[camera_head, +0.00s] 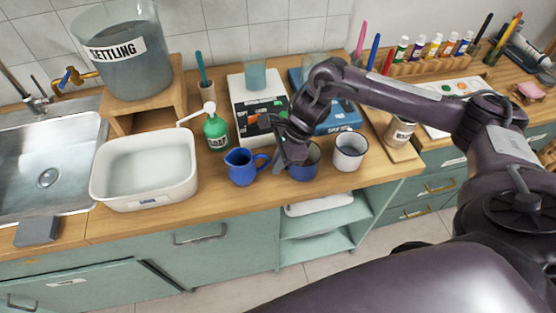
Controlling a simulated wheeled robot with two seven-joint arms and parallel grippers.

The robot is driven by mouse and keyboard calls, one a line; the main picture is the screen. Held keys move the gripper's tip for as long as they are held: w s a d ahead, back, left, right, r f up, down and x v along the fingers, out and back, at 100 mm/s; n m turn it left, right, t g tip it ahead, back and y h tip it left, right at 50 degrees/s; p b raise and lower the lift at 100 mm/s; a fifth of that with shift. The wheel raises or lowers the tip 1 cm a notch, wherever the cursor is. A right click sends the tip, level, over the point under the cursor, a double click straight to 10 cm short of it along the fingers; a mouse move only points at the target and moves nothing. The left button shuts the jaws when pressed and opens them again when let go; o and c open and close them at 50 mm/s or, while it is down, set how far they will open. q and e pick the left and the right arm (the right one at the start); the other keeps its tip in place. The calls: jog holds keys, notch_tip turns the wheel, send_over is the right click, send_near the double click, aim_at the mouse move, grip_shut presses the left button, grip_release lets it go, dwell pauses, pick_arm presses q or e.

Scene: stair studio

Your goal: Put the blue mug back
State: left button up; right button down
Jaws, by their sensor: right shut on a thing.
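The blue mug (305,173) is near the front edge of the wooden counter, between a blue spouted jug (242,171) on its left and a white mug with a dark rim (348,155) on its right. My right gripper (285,160) reaches down from above and is shut on the blue mug at its left side. The gripper hides part of the mug's left side and rim. I cannot tell whether the mug's base touches the counter. My left gripper is not in view.
A white tub (145,190), a green pump bottle (216,134) and the sink (50,165) are to the left. Behind stand a black-and-white box (240,95) and a blue device (338,119). A jar (399,133) stands on a board at right. Open shelves (315,232) lie below.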

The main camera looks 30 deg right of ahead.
jog(key=c, duration=1.5)
grip_release()
jog(key=shift+o, duration=0.2)
jog(key=shift+r, duration=0.1)
jog(key=shift+d+r, duration=0.1)
jog(key=shift+r, duration=0.1)
jog(key=b+v, duration=0.1)
jog(key=v, duration=1)
jog(key=shift+r, duration=0.25)
jog(key=shift+d, duration=0.1)
